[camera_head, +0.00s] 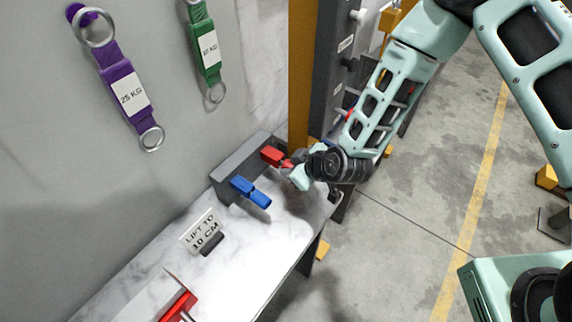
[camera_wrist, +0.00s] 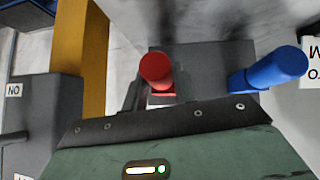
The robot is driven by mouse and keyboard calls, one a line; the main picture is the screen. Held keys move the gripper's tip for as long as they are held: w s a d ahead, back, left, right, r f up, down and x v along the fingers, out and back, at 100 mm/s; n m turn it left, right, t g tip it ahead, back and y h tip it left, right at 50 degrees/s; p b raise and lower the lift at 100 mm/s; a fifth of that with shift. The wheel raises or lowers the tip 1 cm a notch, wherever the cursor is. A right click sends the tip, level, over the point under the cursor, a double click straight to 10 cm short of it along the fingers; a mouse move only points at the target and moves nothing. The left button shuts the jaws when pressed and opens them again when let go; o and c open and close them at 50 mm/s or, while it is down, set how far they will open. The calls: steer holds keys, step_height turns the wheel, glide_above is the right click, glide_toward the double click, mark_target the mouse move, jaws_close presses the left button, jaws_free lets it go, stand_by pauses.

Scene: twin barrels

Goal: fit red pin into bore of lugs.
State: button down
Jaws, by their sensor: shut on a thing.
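The red lugs (camera_head: 271,154) stand out from a dark grey block (camera_head: 226,178) on the marble bench. The red pin (camera_head: 287,164) is at the outer end of the red lugs, in line with them. My gripper (camera_head: 295,170) is shut on the red pin. In the wrist view the round end of the red pin (camera_wrist: 157,68) shows between the fingers of my gripper (camera_wrist: 157,92), in front of the grey block. The bore is hidden, and I cannot tell how far the pin sits in it.
A blue pin (camera_head: 260,199) sticks out of blue lugs (camera_head: 241,185) close beside the red ones. A sign (camera_head: 200,232) stands on the bench (camera_head: 253,262). A yellow post (camera_head: 300,80) rises behind my gripper. Purple (camera_head: 124,85) and green (camera_head: 206,45) straps hang on the wall.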

steer(key=shift+s+d, duration=0.3)
steer(key=shift+d, duration=0.1)
steer(key=shift+s+d+f+b, duration=0.15)
steer(key=shift+s+d+b, duration=0.35)
steer(key=shift+s+d, duration=0.75)
steer(key=shift+s+d+f+b, duration=0.15)
steer(key=shift+s+d+b, duration=0.3)
steer(key=shift+s+d, duration=0.8)
steer(key=shift+s+d+f+b, duration=0.15)
steer(key=shift+s+d+b, duration=0.5)
steer(key=shift+d, duration=1.05)
steer(key=shift+s, duration=0.1)
